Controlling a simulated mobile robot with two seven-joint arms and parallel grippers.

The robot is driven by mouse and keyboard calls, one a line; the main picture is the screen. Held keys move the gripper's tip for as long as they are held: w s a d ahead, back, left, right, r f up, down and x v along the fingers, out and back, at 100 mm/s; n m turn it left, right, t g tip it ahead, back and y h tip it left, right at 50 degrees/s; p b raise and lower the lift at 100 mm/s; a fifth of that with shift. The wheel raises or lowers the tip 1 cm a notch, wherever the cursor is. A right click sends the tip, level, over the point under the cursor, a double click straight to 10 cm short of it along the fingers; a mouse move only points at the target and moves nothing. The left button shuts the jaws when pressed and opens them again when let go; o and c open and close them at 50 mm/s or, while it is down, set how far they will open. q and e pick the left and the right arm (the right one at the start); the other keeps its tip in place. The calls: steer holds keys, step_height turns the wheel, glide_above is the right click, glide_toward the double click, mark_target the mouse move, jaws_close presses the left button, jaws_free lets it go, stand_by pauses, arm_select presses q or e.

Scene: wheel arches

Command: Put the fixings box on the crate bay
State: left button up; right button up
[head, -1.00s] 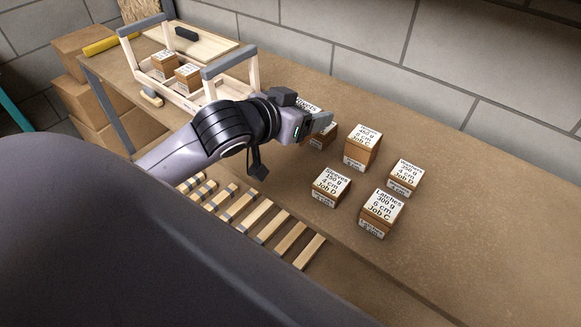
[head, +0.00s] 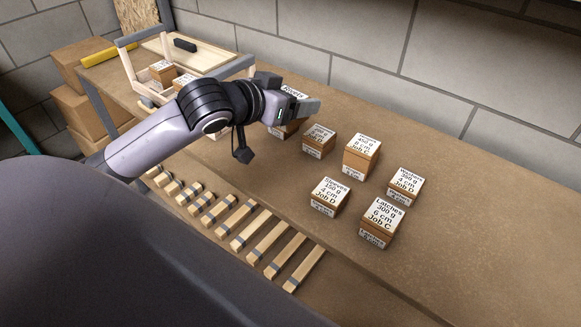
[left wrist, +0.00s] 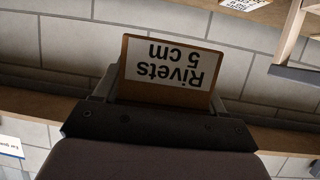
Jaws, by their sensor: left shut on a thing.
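My left gripper (head: 300,107) is shut on a small brown fixings box (head: 287,130) with a white label, held over the bench. The gripper hides much of the box in the head view. In the left wrist view the label of this Rivets box (left wrist: 170,72) reads "Rivets 5 cm", upside down, above the dark gripper body. The wooden crate (head: 129,66) with grey handles stands at the back left of the bench, partly behind my left arm. Two boxes stand in it, one box (head: 161,71) clear and another (head: 183,80) partly covered. My right gripper is not in view.
Several labelled boxes stand on the bench right of the gripper, including a tall box (head: 361,157), Sleeves (head: 329,195), Latches (head: 381,222) and a box just beside the held one (head: 318,141). Wooden slats (head: 245,228) lie in front. The bench's right side is clear.

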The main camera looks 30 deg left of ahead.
arm_select(q)
steer(key=b, duration=0.2)
glide_above(292, 174)
step_height(292, 174, down, 12)
steer(key=shift+w+r, duration=0.1)
steer(key=shift+r, duration=0.1)
step_height(292, 174, down, 2)
steer(key=shift+f, duration=0.6)
steer(key=shift+f+p, duration=0.3)
steer(key=shift+f, duration=0.3)
steer(key=shift+f, duration=0.15)
steer(key=o, duration=1.5)
steer(key=shift+f, duration=0.1)
steer(key=shift+c, duration=0.2)
